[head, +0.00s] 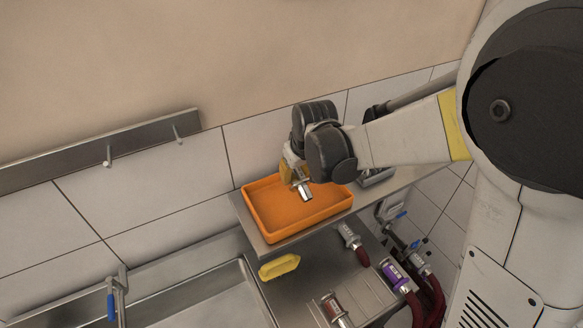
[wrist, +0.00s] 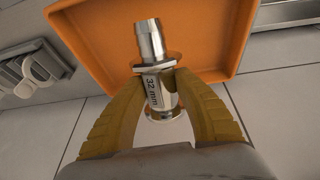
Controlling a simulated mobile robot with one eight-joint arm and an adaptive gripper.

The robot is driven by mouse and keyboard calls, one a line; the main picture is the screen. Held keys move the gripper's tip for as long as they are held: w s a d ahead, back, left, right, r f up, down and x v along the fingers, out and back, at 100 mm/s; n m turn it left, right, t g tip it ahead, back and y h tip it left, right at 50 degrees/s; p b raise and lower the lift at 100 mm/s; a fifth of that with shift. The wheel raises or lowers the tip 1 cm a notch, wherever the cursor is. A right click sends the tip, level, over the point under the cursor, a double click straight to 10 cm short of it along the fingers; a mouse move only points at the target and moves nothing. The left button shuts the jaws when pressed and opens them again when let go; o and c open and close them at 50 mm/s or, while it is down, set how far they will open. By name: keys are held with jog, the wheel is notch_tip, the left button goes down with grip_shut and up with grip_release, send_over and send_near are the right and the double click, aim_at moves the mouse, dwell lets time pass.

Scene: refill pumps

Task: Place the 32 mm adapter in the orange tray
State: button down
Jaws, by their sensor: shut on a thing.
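My gripper (wrist: 160,95) is shut on the metal 32 mm adapter (wrist: 151,45); its "32 mm" marking shows between the yellow fingers in the wrist view. In the head view the adapter (head: 305,193) hangs from my gripper (head: 296,172) over the orange tray (head: 256,222). In the wrist view the orange tray (wrist: 215,35) lies behind the adapter. The tray stands on a metal shelf, and the part I see of its floor is empty. I cannot tell how high the adapter is above that floor.
A yellow object (head: 279,267) lies below the shelf. Several hose fittings, one with a purple collar (head: 395,275), are at the lower right. A metal basin (head: 215,300) is at the lower left. A rail with hooks (head: 100,150) runs along the wall.

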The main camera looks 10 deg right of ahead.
notch_tip(320, 180, down, 4)
jog(key=shift+w+a+f, duration=0.15)
dwell(0.3)
jog(key=shift+f, duration=0.15)
jog(key=c, duration=1)
grip_release()
